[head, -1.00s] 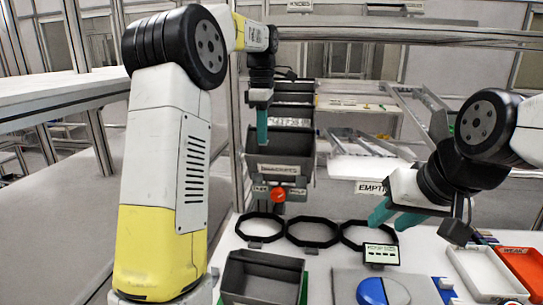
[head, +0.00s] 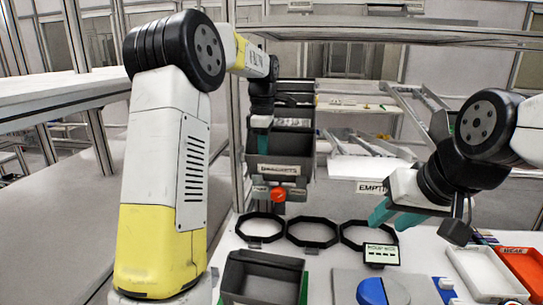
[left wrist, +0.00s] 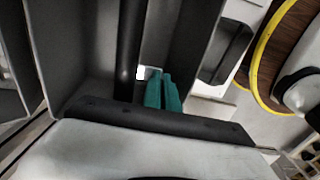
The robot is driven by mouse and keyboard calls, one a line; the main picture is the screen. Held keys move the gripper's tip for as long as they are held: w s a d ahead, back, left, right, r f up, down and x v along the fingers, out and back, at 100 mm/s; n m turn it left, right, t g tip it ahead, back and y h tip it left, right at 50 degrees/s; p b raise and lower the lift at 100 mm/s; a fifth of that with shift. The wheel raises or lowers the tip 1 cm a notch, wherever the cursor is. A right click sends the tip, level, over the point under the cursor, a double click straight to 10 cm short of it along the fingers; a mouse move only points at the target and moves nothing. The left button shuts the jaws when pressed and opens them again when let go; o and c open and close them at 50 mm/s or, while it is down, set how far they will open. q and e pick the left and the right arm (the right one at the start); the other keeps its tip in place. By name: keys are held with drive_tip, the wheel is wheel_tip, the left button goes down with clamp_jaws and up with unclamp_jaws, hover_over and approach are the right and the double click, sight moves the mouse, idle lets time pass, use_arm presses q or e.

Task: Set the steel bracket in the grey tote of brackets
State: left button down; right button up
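The grey tote of brackets (head: 280,170) hangs on the rack, with its label facing me. My left gripper (head: 262,146) points down into this tote, and the tote's front wall partly hides the fingertips. In the left wrist view its teal fingers (left wrist: 162,92) are close together between dark tote walls. A small bright piece, seemingly the steel bracket (left wrist: 147,72), shows at the fingertips; most of it is hidden. My right gripper (head: 393,217) is open and empty above the right side of the table.
Another dark bin sits above the tote. A red knob (head: 278,195) is below it. On the table are several black rings (head: 312,233), an open grey bin (head: 262,278), a blue disc (head: 371,291), a white tray (head: 485,272) and an orange tray (head: 522,265).

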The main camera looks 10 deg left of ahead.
use_arm(q)
drive_tip(key=shift+f, duration=0.25)
